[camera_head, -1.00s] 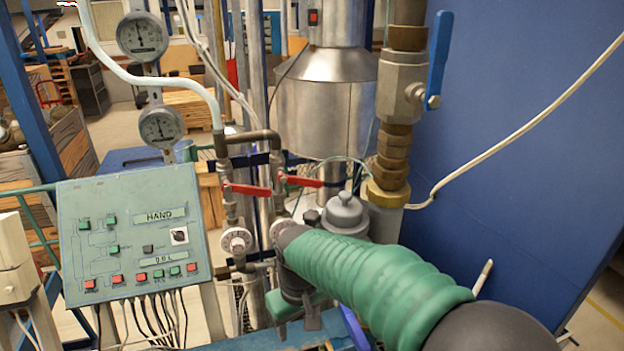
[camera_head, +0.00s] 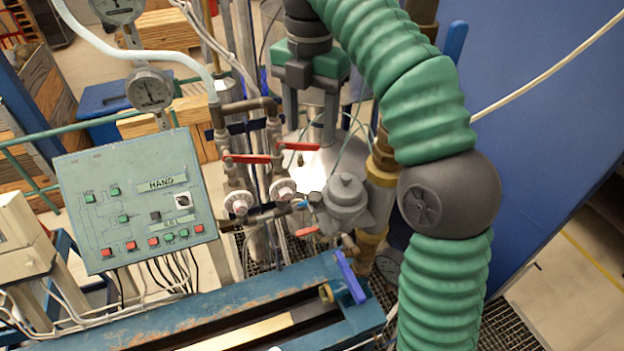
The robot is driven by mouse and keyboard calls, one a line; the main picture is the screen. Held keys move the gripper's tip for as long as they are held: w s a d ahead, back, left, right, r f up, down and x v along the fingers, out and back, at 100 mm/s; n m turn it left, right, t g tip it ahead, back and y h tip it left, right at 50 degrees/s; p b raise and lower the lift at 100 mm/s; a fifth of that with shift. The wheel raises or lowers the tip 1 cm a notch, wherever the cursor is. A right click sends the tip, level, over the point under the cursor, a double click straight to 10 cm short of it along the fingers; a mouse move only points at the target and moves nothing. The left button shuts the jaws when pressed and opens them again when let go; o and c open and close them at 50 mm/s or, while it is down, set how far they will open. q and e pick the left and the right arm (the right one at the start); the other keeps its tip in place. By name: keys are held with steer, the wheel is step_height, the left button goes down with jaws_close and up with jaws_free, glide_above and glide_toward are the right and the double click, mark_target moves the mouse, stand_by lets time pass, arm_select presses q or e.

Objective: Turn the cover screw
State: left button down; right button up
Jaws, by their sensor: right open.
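A grey round cover with a small raised top (camera_head: 346,187) sits on the pipework at the middle right. It may bear the cover screw, but I cannot make out a separate screw. My right gripper (camera_head: 310,128) hangs with its fingers pointing down, above and left of the grey cover in the picture. Its two fingers are spread apart with nothing between them, and it is apart from the cover. My left gripper is not in view.
A green control panel (camera_head: 132,200) stands at the left. Red-handled valves (camera_head: 247,158) and white dials (camera_head: 239,203) are left of the cover. A blue bench frame with a blue lever (camera_head: 350,278) lies in front. A blue wall (camera_head: 560,120) stands at the right.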

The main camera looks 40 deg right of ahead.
steer(key=b, duration=0.6)
glide_above(315, 195)
step_height(315, 195, down, 5)
step_height(315, 195, down, 10)
steer(key=shift+a+f, duration=0.15)
steer(key=shift+f, duration=0.3)
steer(key=shift+s+d+f, duration=0.1)
steer(key=shift+d+f, duration=0.05)
steer(key=shift+d, duration=0.1)
jaws_close()
